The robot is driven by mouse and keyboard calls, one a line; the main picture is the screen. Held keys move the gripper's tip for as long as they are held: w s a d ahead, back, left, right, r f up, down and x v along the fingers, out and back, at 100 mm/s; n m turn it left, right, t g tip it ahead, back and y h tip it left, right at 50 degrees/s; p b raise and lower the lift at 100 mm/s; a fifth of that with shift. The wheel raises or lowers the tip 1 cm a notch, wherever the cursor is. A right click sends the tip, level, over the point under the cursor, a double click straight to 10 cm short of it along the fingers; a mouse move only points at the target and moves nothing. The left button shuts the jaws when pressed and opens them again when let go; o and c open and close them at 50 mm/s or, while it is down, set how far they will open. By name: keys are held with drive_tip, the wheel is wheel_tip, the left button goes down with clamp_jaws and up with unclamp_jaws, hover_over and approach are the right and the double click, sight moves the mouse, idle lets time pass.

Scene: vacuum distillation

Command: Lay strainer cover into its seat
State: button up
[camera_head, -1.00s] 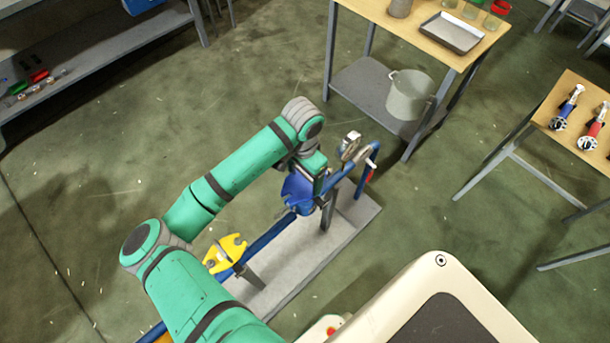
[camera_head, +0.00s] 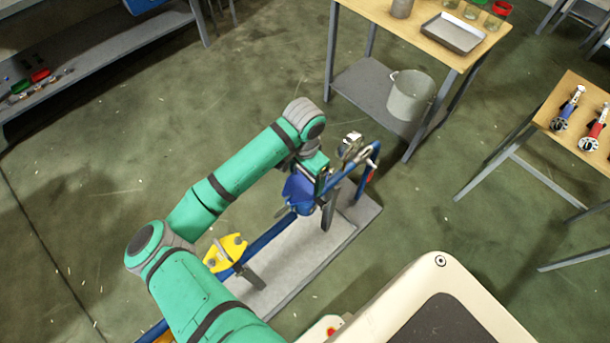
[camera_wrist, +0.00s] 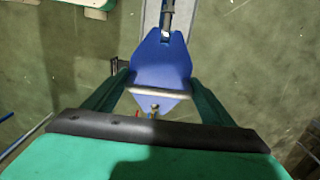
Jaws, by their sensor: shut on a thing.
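The strainer cover is a blue plate (camera_wrist: 160,62) with a pale bar handle (camera_wrist: 155,92) across it in the wrist view. The green fingers of my gripper (camera_wrist: 158,88) are shut on it, one at each side. In the head view the blue cover (camera_head: 297,190) hangs below my gripper (camera_head: 312,178), over the blue pipe line (camera_head: 268,238). The seat is hidden under the cover and the gripper, so I cannot tell whether the cover touches it.
The pipe line stands on a grey base slab (camera_head: 295,262), with a yellow part (camera_head: 226,252) at its near end and a gauge (camera_head: 350,146) at its far end. A wooden table (camera_head: 400,20) stands behind, with a metal bucket (camera_head: 410,95) on its shelf.

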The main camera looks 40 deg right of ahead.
sight(305, 174)
drive_tip(key=shift+f, duration=0.8)
drive_tip(key=o, duration=2)
wheel_tip(305, 174, up, 11)
drive_tip(key=shift+f, duration=0.1)
